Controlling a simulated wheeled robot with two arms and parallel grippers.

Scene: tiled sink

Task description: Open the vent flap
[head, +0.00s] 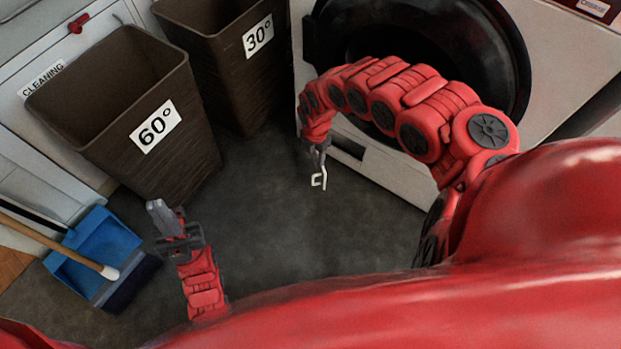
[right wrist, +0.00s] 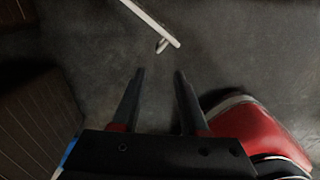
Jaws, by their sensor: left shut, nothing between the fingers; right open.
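I cannot identify a vent flap for certain. A dark rectangular recess (head: 347,147) shows low on the front of the white machine, partly beside my right arm. My right gripper (head: 318,160) points down in front of the machine. In the right wrist view its fingers (right wrist: 159,72) are apart with nothing between them. A thin white bar with a short stub (right wrist: 150,18) lies beyond the fingertips, apart from them. A small white hooked piece (head: 318,181) shows just below the gripper in the head view. My left gripper (head: 160,210) is shut and empty near the 60° bin.
A brown 60° bin (head: 120,110) and a brown 30° bin (head: 225,60) stand at the left and back. A blue dustpan (head: 95,245) and a wooden-handled brush (head: 50,237) are at the far left. Dark floor (head: 265,215) between my arms is clear.

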